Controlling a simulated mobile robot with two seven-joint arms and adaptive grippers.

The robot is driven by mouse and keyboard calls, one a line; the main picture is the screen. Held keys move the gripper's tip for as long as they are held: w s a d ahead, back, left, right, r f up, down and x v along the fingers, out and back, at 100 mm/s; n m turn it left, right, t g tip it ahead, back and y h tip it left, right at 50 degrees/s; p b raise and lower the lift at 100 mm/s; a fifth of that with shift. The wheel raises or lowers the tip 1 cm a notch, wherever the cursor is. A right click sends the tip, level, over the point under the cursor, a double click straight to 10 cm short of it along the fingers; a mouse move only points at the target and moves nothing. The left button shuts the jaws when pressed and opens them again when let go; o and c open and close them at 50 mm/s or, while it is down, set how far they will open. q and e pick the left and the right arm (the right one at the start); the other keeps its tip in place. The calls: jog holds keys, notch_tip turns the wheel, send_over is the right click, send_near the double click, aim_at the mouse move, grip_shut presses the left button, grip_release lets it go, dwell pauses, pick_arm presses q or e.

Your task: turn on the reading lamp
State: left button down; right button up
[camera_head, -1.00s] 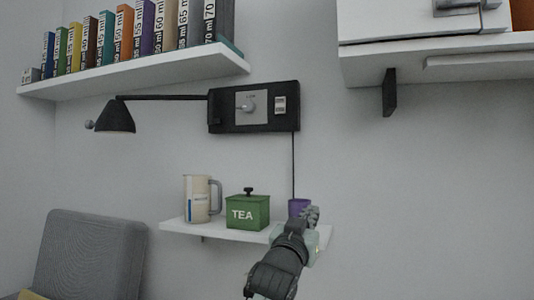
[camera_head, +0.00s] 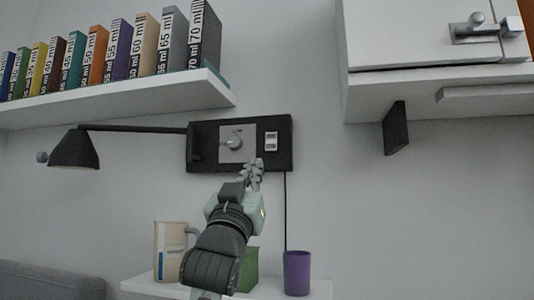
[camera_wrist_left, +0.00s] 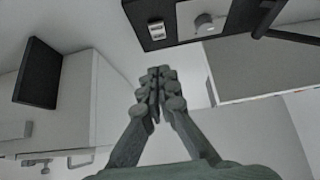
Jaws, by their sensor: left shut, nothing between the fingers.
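The reading lamp has a black shade (camera_head: 74,149) on a long arm, joined to a black wall plate (camera_head: 208,160). On the plate are a grey panel with a round knob (camera_head: 235,143) and a white rocker switch (camera_head: 271,141) to its right. The plate also shows at the top of the left wrist view, with the knob (camera_wrist_left: 205,22) and the switch (camera_wrist_left: 157,30). My left gripper (camera_head: 256,166) is shut and empty, just below the plate near the switch. I cannot tell whether it touches the plate. In the wrist view its fingertips (camera_wrist_left: 158,80) are together. My right gripper is out of view.
A small shelf (camera_head: 140,287) below holds a beige mug (camera_head: 168,250), a green box (camera_head: 251,272) partly hidden by my arm, and a purple cup (camera_head: 297,273). A book shelf (camera_head: 130,101) is above left. A white cabinet (camera_head: 425,85) with a dark bracket (camera_head: 396,128) is at right.

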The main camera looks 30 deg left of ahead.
pick_arm(q)
jog(key=p, duration=0.2)
send_near(271, 144)
notch_tip(271, 144, up, 4)
jog(key=shift+w+a+f+p, duration=0.1)
jog(key=shift+w+a+p, duration=0.1)
jog(key=shift+w, duration=0.55)
jog(key=shift+w+a+f+p, duration=0.15)
jog(key=shift+w+p, duration=0.1)
jog(key=shift+w, duration=0.45)
jog(key=shift+w+a+r+p, duration=0.1)
jog(key=shift+w+a+p, duration=0.1)
jog(key=shift+w, duration=0.55)
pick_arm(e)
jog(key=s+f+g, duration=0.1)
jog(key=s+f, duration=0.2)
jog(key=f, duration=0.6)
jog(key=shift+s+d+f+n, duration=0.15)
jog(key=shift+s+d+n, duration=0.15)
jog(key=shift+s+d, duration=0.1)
pick_arm(q)
jog(key=shift+f, duration=0.1)
